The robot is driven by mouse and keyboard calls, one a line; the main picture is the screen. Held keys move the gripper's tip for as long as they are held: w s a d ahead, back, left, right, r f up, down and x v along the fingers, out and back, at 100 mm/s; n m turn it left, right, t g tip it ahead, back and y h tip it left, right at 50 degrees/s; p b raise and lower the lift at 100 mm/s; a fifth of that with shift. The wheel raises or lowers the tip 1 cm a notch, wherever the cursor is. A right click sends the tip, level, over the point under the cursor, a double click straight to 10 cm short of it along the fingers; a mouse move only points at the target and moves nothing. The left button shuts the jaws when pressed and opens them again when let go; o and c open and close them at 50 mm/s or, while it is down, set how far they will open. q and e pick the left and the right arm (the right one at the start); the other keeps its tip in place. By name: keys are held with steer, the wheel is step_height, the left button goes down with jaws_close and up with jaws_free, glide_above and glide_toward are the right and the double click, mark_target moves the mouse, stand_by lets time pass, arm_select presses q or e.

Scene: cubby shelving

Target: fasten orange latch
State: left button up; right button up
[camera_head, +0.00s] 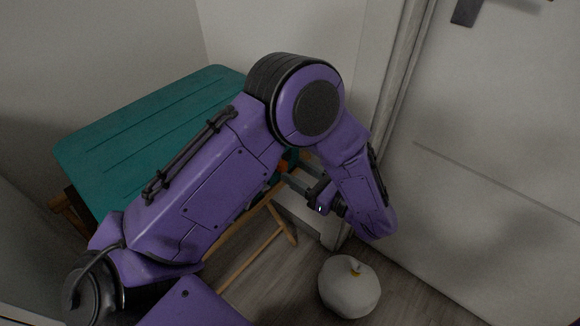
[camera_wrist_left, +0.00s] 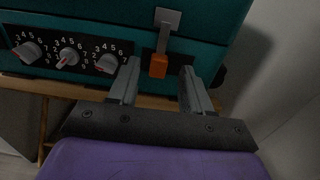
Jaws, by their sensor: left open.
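The teal case (camera_head: 130,130) sits on a wooden stand, and its front fills the top of the left wrist view (camera_wrist_left: 225,17). On that front is the orange latch (camera_wrist_left: 158,66), an orange tab below a grey metal strip (camera_wrist_left: 167,20). I cannot tell whether it is fastened. A small orange spot, likely the latch, shows beside my gripper in the head view (camera_head: 281,168). My left gripper (camera_wrist_left: 160,70) is open, with one finger on each side of the orange tab and gaps visible. It also shows in the head view (camera_head: 300,178), partly hidden by my arm. My right gripper is out of view.
Several numbered dials (camera_wrist_left: 68,57) line the case front left of the latch. Wooden stand legs (camera_head: 258,254) are below. A whitish pumpkin-shaped object (camera_head: 348,288) lies on the floor. A white wall and a pale door (camera_head: 490,150) stand close on the right.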

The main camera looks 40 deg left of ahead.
arm_select(q)
steer(key=d, duration=0.7)
steer(key=shift+s+d, duration=0.25)
